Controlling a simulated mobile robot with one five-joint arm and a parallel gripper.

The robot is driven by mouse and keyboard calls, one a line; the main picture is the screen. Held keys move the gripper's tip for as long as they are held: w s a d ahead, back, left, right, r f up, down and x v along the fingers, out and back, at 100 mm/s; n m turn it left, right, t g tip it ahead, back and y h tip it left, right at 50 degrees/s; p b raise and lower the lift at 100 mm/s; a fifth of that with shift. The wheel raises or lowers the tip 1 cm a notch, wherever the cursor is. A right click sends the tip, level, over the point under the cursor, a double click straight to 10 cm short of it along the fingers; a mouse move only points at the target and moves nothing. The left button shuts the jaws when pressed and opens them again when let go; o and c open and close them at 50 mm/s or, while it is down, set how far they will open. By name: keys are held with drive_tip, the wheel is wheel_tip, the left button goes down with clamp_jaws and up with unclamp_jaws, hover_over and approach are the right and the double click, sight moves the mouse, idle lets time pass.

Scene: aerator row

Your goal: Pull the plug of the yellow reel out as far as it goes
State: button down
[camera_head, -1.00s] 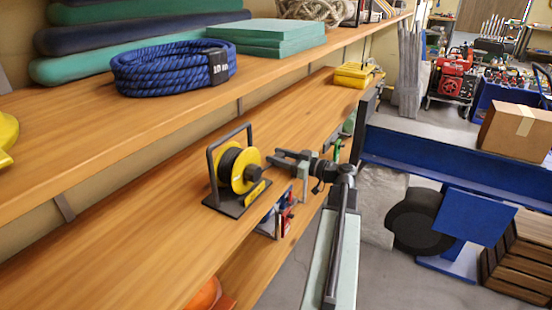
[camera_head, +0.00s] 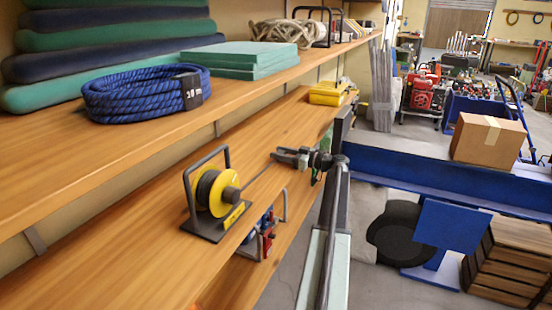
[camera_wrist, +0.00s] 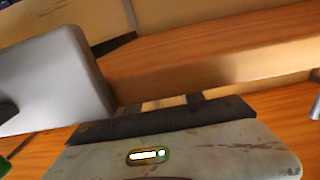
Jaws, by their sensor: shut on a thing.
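The yellow reel (camera_head: 217,194) stands upright in its dark frame on the wooden shelf, left of my gripper in the head view. A thin dark cord (camera_head: 257,175) runs taut from the reel's hub up and right to my gripper (camera_head: 279,155). My gripper is shut on the plug at the cord's end, apart from the reel. The jaws hide most of the plug. The wrist view shows mostly wooden surfaces and pale and grey parts close to the camera; I cannot make out the reel or plug there.
A blue rope coil (camera_head: 140,93) and green mats (camera_head: 240,58) lie on the shelf above. A yellow case (camera_head: 327,93) sits farther along the lower shelf. Red and blue items (camera_head: 262,238) are below its edge. A blue beam (camera_head: 440,178) stands right of my arm.

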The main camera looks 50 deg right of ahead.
drive_tip(key=shift+d, duration=0.25)
drive_tip(key=c, duration=0.7)
unclamp_jaws()
drive_tip(key=shift+s, duration=0.1)
drive_tip(key=v, duration=0.7)
drive_tip(key=shift+s, duration=0.35)
